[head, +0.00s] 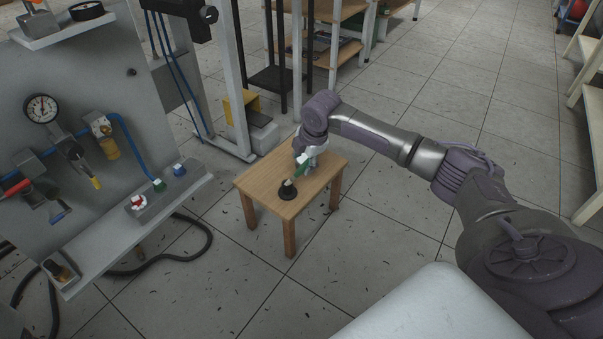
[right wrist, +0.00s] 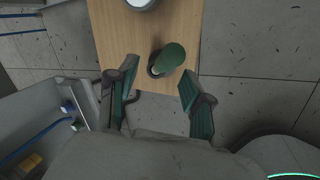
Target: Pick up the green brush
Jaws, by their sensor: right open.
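The green brush (head: 299,171) stands on a small wooden table (head: 262,183), its black round lower end near the table's front edge. Its green handle rises at a slant toward my right gripper. In the right wrist view the brush (right wrist: 173,56) shows almost end-on, a green rounded handle over a dark base. My right gripper (right wrist: 158,86) is open, its green-padded fingers spread to either side below the brush in that picture, with nothing between the tips. In the head view the gripper (head: 303,158) partly covers the area behind the brush. My left gripper is out of view.
A white round object (right wrist: 140,4) stands on the table, cut off by the wrist view's top edge. To the left is a grey panel bench (head: 130,215) with a gauge, valves and blue hoses. A black hose (head: 190,252) lies on the floor. The floor right of the table is clear.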

